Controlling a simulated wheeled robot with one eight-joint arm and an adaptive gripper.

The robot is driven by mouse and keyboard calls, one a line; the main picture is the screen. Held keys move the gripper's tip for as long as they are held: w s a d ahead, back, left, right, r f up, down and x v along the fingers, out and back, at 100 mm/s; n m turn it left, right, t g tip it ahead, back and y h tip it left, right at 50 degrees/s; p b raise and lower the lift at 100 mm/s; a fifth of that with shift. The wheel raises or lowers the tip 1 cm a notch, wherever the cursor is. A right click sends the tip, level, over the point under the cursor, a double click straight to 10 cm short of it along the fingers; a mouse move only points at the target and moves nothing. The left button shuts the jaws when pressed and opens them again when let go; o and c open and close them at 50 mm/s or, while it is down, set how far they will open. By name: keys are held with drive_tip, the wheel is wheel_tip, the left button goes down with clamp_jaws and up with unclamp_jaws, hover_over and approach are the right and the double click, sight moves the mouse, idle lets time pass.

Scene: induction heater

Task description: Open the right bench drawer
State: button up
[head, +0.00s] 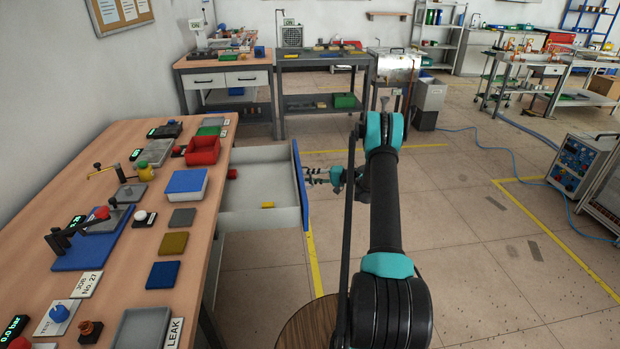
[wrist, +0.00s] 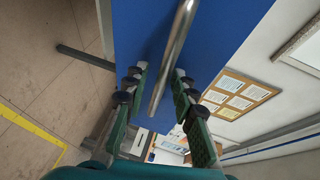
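The bench drawer (head: 262,217) is pulled well out of the wooden workbench (head: 118,217) on the left in the head view. It has pale walls, a blue front (head: 300,185) and small red and yellow things inside. The blue front also fills the upper middle of the wrist view (wrist: 225,35), with a silver bar handle (wrist: 172,55) across it. My gripper (head: 314,175) is at the outer side of the drawer front. In the wrist view its fingers (wrist: 158,75) are apart, one on each side of the handle, with gaps visible to both.
The bench top carries a red bin (head: 203,150), a blue-lidded box (head: 186,182), a clamp on a blue plate and several coloured pads. Another bench with drawers (head: 225,80) stands behind. The floor (head: 470,230) to the right is mostly clear, with a blue hose and a machine (head: 580,160).

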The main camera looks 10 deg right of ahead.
drive_tip(key=shift+d, duration=0.1)
drive_tip(key=v, duration=1.1)
drive_tip(key=shift+s+d, duration=0.2)
drive_tip(key=shift+d, duration=0.15)
drive_tip(key=shift+r, duration=0.1)
drive_tip(key=s+a+r+n+g+h, duration=0.1)
drive_tip(key=s+a+r+h, duration=0.3)
drive_tip(key=s+a+r, duration=0.3)
drive_tip(key=s+a+r+g+h, duration=0.25)
drive_tip(key=s+a+r, duration=0.3)
drive_tip(key=s, duration=0.45)
drive_tip(key=s+d+f+n+t+h, duration=0.1)
drive_tip(key=s+h, duration=0.7)
drive_tip(key=s, duration=2.1)
drive_tip(key=shift+d+f+n, duration=0.35)
drive_tip(key=shift+d+n, duration=0.5)
drive_tip(key=shift+n, duration=0.15)
